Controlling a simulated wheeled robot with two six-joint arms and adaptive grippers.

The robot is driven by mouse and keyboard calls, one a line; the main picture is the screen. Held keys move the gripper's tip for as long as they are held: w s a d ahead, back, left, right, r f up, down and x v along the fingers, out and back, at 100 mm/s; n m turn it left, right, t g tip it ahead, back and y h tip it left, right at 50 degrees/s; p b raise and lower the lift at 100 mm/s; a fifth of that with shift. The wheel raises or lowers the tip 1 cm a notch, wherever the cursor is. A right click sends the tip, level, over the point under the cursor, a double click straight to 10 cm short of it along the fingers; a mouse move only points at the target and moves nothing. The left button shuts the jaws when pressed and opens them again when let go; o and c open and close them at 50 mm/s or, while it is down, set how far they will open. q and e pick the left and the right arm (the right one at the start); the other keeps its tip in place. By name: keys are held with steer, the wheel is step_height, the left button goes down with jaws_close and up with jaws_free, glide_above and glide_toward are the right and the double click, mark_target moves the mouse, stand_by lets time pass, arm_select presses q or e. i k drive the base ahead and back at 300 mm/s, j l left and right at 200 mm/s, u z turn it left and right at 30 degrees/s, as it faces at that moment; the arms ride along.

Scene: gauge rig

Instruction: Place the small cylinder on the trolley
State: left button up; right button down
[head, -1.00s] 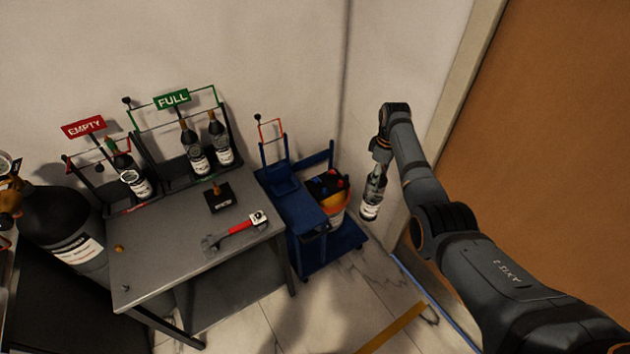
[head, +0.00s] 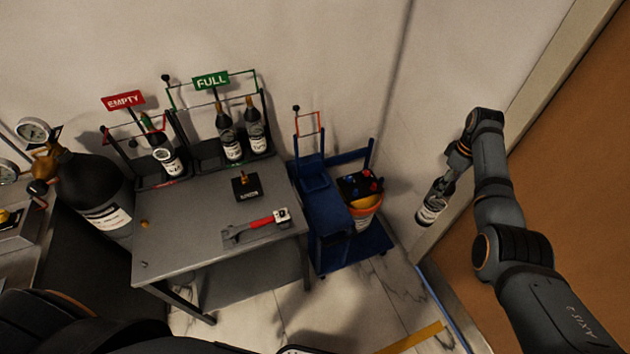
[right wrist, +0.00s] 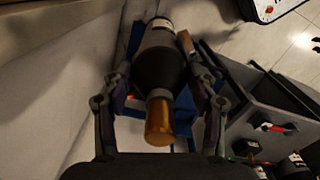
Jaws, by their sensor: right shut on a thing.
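My right gripper (head: 450,176) is shut on the small cylinder (head: 433,206), a dark bottle with a white label. It hangs tilted, label end down, to the right of the trolley in the head view. In the right wrist view the cylinder (right wrist: 157,68) sits between both fingers, its brass valve (right wrist: 160,122) toward the palm. The blue trolley (head: 331,220) stands right of the table, with a raised back frame and an orange-red bar. It shows partly behind the cylinder in the right wrist view. My left gripper is out of view.
An orange bucket (head: 366,212) with dark contents stands at the trolley. The grey table (head: 190,225) holds a red-handled wrench (head: 256,224) and a small black block (head: 246,186). Racks marked EMPTY (head: 123,100) and FULL (head: 210,81) hold other cylinders. A wall and brown door lie right.

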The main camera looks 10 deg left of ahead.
mark_target(315, 184)
steer(key=i+u, duration=0.15)
steer(key=u, duration=0.25)
steer(key=i+l+u, duration=0.1)
steer(key=u, duration=0.3)
steer(key=i+l+u, duration=0.15)
steer(key=u, duration=0.25)
steer(key=i, duration=0.4)
